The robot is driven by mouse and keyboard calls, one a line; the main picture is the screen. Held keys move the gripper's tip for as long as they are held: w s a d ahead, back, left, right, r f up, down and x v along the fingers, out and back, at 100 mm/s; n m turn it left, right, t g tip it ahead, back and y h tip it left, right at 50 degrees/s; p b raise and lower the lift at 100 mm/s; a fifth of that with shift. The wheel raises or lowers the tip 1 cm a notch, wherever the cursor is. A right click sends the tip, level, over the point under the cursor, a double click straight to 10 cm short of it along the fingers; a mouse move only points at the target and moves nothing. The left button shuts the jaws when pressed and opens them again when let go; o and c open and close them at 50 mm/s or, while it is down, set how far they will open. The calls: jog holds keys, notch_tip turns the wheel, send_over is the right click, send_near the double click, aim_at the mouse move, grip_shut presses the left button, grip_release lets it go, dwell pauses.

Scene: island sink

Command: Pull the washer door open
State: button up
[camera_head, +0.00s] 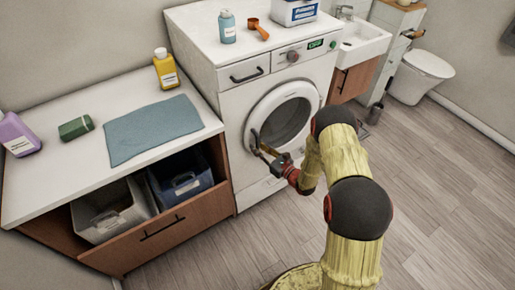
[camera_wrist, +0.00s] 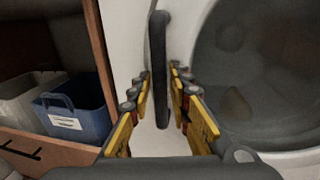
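The white washer (camera_head: 277,110) has a round door (camera_head: 283,122) that looks shut in the head view. The door (camera_wrist: 265,75) fills the right of the wrist view. Its dark vertical handle (camera_head: 255,138) is on the door's left side. In the wrist view the handle (camera_wrist: 160,65) stands upright between my yellow fingers. My gripper (camera_wrist: 160,85) is open around the handle, one finger on each side, with narrow gaps; I cannot tell whether either finger touches it. In the head view my gripper (camera_head: 266,150) is at the handle and partly hides its lower part.
A counter (camera_head: 60,185) left of the washer holds a cloth and bottles. Below it, a partly open drawer (camera_head: 155,233) with a grey bin (camera_head: 108,222) and a blue bin (camera_head: 181,186) juts out beside the washer. The floor (camera_head: 430,180) to the right is clear.

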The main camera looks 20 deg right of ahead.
jog(key=shift+w, duration=0.1)
jog(key=shift+c, duration=0.9)
grip_shut()
